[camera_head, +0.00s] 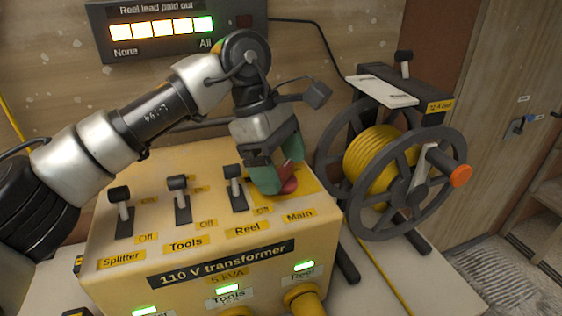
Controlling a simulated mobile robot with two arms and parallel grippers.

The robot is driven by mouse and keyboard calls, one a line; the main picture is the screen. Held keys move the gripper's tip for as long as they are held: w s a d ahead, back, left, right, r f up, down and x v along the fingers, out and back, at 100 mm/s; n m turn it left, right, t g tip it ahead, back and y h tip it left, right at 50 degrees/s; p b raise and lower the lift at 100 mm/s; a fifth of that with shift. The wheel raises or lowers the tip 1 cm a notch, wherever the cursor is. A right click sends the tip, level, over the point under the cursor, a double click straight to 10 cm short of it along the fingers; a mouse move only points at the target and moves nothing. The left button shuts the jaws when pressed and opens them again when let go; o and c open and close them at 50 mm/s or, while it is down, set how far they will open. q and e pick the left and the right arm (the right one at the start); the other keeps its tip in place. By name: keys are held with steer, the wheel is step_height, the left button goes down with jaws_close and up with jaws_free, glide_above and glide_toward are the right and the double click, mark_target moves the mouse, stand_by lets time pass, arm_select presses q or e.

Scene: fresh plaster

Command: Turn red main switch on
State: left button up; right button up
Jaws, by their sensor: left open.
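The yellow 110 V transformer box (215,262) stands at the lower centre. At its right, above the "Main" label (299,216), is the red main switch (289,187), only partly visible. My left gripper (281,172) is open, pointing down, with its green fingers right at the red switch. The fingers hide most of the switch, so its setting and any contact cannot be told. Three black-knobbed levers, Splitter (121,205), Tools (179,198) and Reel (235,186), stand in a row left of it. My right gripper is not in view.
A cable reel (378,165) with yellow cable and an orange handle stands close to the right. Green lamps (229,290) are lit on the box front. A "Reel lead paid out" panel (155,28) is on the wall behind. A door is at the far right.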

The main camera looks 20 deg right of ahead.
arm_select(q)
steer(key=v, duration=1)
steer(key=shift+r, duration=0.4)
steer(key=shift+w, duration=0.1)
